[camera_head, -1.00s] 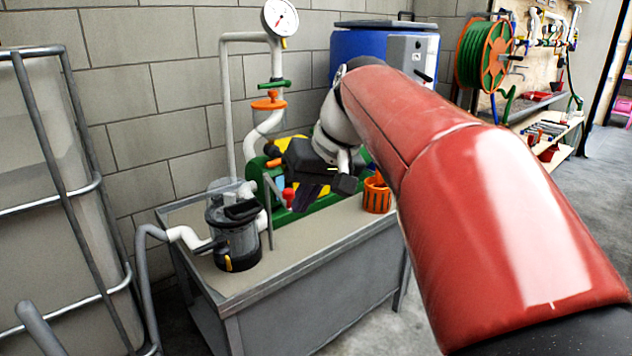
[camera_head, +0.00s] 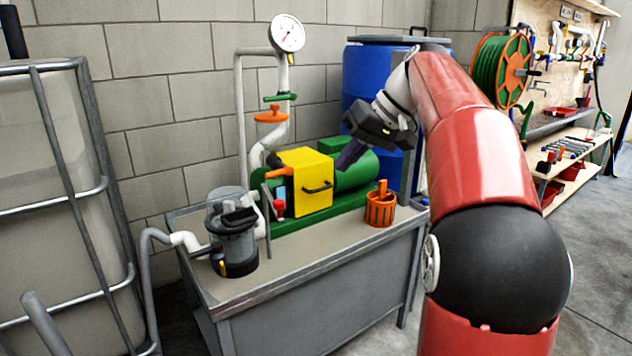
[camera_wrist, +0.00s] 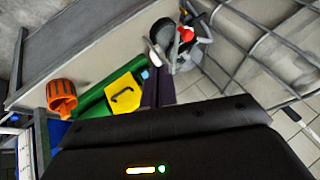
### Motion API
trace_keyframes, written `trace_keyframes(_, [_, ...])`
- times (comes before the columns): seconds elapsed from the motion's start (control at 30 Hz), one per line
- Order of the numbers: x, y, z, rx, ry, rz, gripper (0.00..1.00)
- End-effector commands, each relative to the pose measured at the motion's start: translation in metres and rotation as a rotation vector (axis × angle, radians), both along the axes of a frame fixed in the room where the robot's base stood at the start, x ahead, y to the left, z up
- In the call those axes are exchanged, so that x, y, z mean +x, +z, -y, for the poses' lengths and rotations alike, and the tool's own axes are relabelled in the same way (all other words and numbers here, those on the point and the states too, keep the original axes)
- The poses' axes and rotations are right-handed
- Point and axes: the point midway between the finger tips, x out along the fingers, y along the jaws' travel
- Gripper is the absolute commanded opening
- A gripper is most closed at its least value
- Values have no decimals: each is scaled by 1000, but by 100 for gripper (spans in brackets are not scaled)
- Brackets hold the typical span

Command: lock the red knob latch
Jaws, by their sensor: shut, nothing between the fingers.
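The small red knob (camera_head: 279,207) sits on the left side of the pump unit, just left of its yellow box (camera_head: 313,172). In the wrist view the red knob (camera_wrist: 186,34) shows near the top, beyond my fingers. How far the latch is turned is too small to tell. My gripper (camera_head: 343,164) is shut and empty. It appears in front of the green motor (camera_head: 358,172), to the right of the yellow box and apart from the knob. Its dark purple fingers (camera_wrist: 158,80) point up the wrist picture, between the yellow box and the knob.
A clear filter housing (camera_head: 232,235) with a black lid stands at the table's left. An orange basket (camera_head: 380,208) stands at the right. Behind are a pipe with a gauge (camera_head: 287,34) and a blue barrel (camera_head: 368,80). The table's front strip is clear.

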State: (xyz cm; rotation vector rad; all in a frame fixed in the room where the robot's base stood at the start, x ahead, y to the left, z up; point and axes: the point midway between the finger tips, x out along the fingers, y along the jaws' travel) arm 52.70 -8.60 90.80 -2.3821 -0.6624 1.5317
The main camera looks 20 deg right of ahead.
Motion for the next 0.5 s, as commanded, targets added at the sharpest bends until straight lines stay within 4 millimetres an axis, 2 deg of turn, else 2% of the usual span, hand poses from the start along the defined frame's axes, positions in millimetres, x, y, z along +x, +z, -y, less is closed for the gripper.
trace_keyframes(0.5, [34, -81, -49, 0, 3, -2, 0])
